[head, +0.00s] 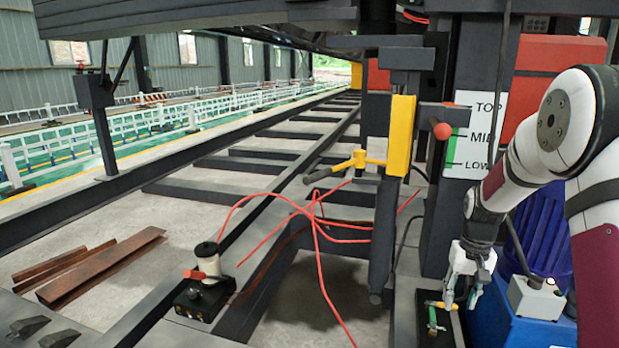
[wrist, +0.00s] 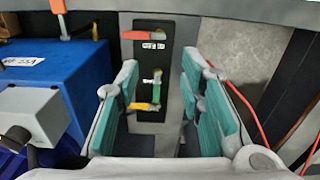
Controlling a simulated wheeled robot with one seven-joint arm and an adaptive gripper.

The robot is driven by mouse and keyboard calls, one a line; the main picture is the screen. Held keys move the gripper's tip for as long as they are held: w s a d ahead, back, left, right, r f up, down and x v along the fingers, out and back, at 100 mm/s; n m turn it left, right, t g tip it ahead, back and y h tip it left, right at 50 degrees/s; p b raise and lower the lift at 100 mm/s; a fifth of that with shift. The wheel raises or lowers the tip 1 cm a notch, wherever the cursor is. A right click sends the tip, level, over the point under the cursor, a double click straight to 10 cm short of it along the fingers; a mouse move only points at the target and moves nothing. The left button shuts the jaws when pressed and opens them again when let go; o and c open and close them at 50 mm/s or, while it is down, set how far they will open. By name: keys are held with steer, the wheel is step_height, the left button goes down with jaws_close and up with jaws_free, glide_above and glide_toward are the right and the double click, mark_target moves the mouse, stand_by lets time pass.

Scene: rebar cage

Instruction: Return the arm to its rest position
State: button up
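My arm (head: 505,185) comes in from the right side of the head view and bends down, with its wrist pointing at the floor side. My gripper (head: 461,300) hangs at the lower right, fingers downward. In the wrist view my gripper (wrist: 163,75) is open, with its two teal-padded fingers apart and nothing between the pads. Beyond the fingers lies a dark panel (wrist: 148,60) with a red-orange handle (wrist: 133,35) and a green and yellow handle (wrist: 156,88). The panel also shows below my gripper in the head view (head: 433,335). I see no contact between the fingers and the panel.
A blue box (wrist: 60,70) stands close left of my gripper in the wrist view. A grey post with a TOP/MID/LOW label (head: 475,135) and a yellow bracket (head: 401,135) stand nearby. Red cables (head: 318,225) hang to the left, near a black control box (head: 203,295).

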steer(key=s+a+r+n, duration=0.1)
steer(key=s+a+r, duration=0.4)
steer(key=s+r, duration=0.4)
steer(key=s+a+r, duration=0.6)
steer(key=s+r, duration=0.2)
steer(key=r, duration=0.1)
steer(key=s+a+n, duration=0.1)
steer(key=s+a, duration=0.2)
steer(key=s, duration=0.9)
steer(key=s+a, duration=0.2)
steer(key=s, duration=1)
step_height(320, 180, up, 33)
steer(key=t+p, duration=0.4)
steer(key=p, duration=2.6)
steer(key=shift+d+r+n+p, duration=0.15)
steer(key=shift+n+p, duration=0.15)
steer(key=shift+p, duration=0.1)
steer(key=shift+s, duration=0.1)
